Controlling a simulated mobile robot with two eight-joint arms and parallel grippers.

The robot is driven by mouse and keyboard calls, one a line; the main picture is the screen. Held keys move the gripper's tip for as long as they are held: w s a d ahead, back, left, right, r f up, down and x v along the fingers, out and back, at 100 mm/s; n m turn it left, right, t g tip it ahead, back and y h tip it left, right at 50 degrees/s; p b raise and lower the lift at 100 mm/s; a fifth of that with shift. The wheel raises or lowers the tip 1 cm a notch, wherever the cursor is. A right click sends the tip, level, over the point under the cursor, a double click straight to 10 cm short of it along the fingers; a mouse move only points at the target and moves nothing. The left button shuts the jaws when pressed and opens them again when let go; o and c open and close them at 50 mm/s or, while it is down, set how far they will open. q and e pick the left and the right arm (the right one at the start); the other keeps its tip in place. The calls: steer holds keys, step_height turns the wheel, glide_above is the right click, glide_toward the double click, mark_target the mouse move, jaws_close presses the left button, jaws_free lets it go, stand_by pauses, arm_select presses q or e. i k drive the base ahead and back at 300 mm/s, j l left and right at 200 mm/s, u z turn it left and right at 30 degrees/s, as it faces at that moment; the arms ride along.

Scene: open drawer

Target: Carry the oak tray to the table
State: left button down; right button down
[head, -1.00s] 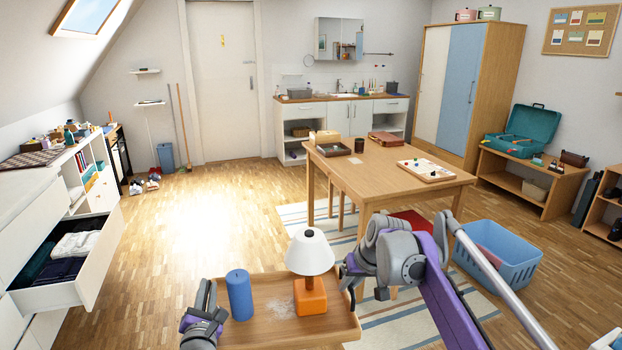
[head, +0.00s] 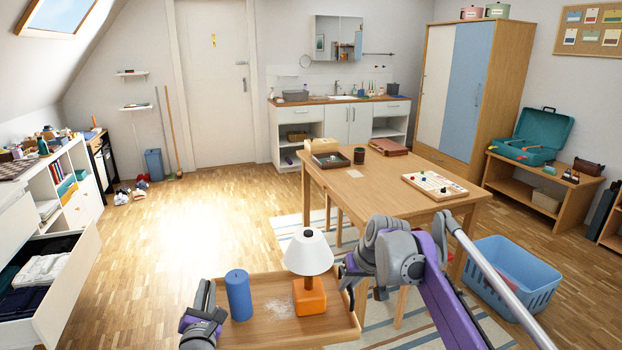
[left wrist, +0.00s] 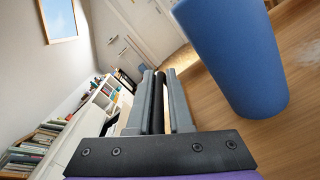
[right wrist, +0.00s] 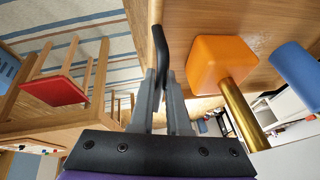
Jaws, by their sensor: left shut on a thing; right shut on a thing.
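The oak tray (head: 262,322) is held up in front of me in the head view. On it stand a blue cylinder (head: 238,294) at the left and a lamp with an orange base (head: 310,296) and white shade at the right, both upright. My left gripper (head: 208,302) is shut on the tray's left side, with a dark handle between its fingers in the left wrist view (left wrist: 157,100). My right gripper (head: 350,280) is shut on the dark handle at the tray's right side, clear in the right wrist view (right wrist: 161,85). The wooden table (head: 372,188) stands ahead, apart from the tray.
On the table are a game board (head: 434,186), a dark tray (head: 330,160), a dark cup (head: 359,155) and a brown case (head: 384,147). A blue basket (head: 512,275) stands right of the table. An open drawer (head: 66,300) juts out at left. The table's middle is mostly clear.

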mark_target(371, 188)
steer(key=i+l+z, duration=0.15)
steer(key=i, duration=0.55)
steer(key=i+z, duration=1.75)
steer(key=i, duration=0.75)
steer(key=i+u, duration=0.3)
steer(key=i, duration=0.2)
steer(key=u, duration=1.6)
